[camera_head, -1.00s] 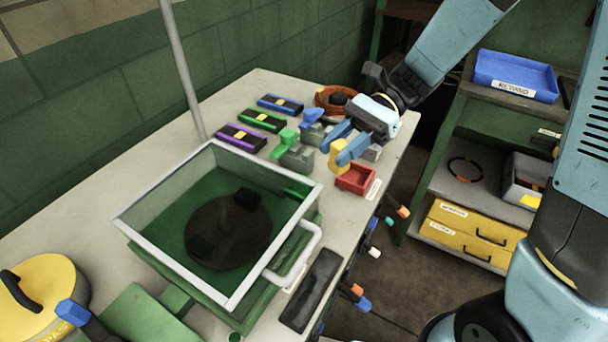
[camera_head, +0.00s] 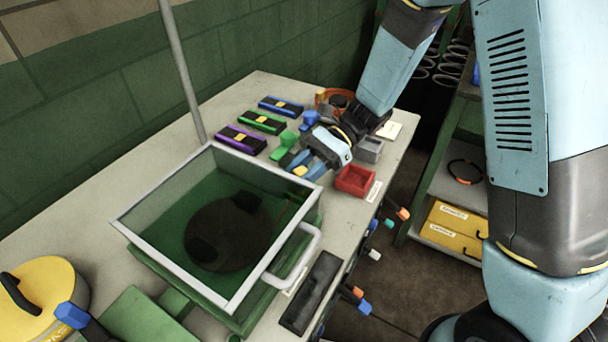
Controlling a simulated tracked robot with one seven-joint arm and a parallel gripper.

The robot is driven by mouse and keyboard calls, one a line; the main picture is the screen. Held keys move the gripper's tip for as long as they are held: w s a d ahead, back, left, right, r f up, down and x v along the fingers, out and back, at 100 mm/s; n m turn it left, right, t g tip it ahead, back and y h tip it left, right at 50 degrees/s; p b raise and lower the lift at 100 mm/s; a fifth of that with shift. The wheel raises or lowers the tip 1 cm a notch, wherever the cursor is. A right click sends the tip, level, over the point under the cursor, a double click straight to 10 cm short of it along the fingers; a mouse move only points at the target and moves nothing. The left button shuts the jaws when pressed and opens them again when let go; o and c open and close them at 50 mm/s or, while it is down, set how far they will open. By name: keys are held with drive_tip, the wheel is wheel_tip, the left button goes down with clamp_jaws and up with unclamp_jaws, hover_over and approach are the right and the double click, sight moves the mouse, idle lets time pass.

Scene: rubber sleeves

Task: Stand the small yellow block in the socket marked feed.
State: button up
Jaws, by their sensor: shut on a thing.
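My gripper (camera_head: 306,169) is shut on the small yellow block (camera_head: 300,171), which shows only as a small patch between the blue fingertips. It is over the bench, left of the red tray and behind the glass-topped box. A green block (camera_head: 288,139) and a blue block (camera_head: 311,118) stand just behind it, by grey sockets that my gripper mostly hides. I cannot make out a feed marking, or whether the yellow block touches a socket.
The red tray (camera_head: 355,181) and a grey box (camera_head: 369,150) stand near the bench's right edge. Purple (camera_head: 241,139), green (camera_head: 262,122) and blue (camera_head: 281,106) cases lie at the back. The glass-topped box (camera_head: 166,260) with its raised handle is in front.

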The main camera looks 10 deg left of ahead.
drive_tip(key=shift+f, duration=0.4)
drive_tip(key=o, duration=0.8)
drive_tip(key=shift+c, duration=0.2)
drive_tip(key=v, duration=1.2)
drive_tip(key=shift+r, duration=0.2)
